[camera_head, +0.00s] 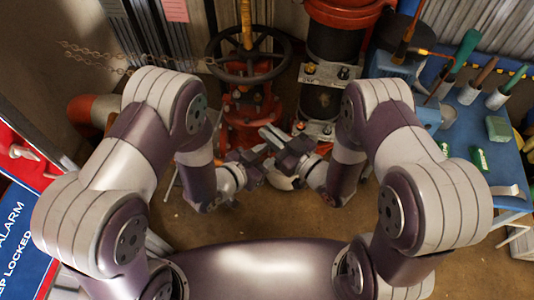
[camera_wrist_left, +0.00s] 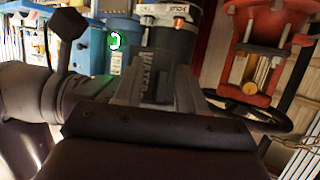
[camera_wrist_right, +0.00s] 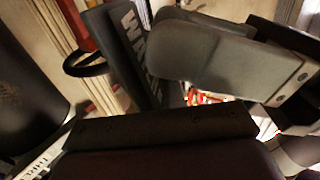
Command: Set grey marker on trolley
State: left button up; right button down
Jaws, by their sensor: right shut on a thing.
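The dark grey marker with pale lettering seems to be the long piece (camera_wrist_right: 132,45) slanting out of my right gripper in the right wrist view. My right gripper (camera_head: 283,142) is shut on it, near the centre of the head view. A dark lettered surface (camera_wrist_left: 152,78) also shows between the left fingers in the left wrist view. My left gripper (camera_head: 262,158) is close to the right one, its fingers apart; its broad grey finger (camera_wrist_right: 220,60) crosses the right wrist view. Contact between them cannot be told. The blue trolley (camera_head: 462,128) stands at the right.
Green boxes, handled tools and a pale cup (camera_head: 437,115) occupy the trolley. A red valve with a dark handwheel (camera_head: 248,55) and a red and black riser pipe (camera_head: 335,45) stand ahead. A red and blue alarm panel (camera_head: 25,215) is at left.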

pick_arm(q)
grip_shut()
pick_arm(e)
jog(key=shift+s, duration=0.1)
pick_arm(q)
jog(key=shift+d+r, duration=0.1)
jog(key=shift+r, duration=0.05)
pick_arm(e)
jog(key=c, duration=1.1)
grip_release()
